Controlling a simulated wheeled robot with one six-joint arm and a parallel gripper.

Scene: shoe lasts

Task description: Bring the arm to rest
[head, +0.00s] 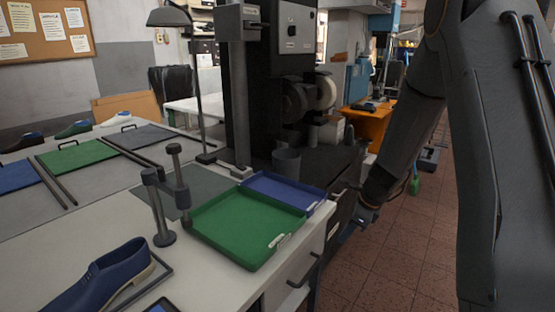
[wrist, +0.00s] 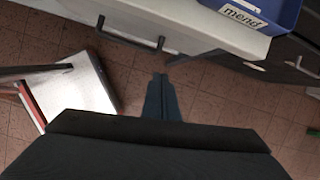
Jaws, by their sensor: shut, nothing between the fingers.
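My arm hangs down the right side of the head view, over the floor beside the workbench. My gripper (head: 367,214) is at its lower end, to the right of the bench's edge and apart from the trays. In the wrist view my gripper (wrist: 160,80) points out over the tiled floor. Its fingers are together and nothing is between them.
A green tray (head: 222,248) and a blue tray (head: 318,196), marked "mend" in the wrist view (wrist: 285,24), sit at the bench's right edge. A drawer handle (head: 304,271) juts from the bench. A blue shoe (head: 95,285) lies front left.

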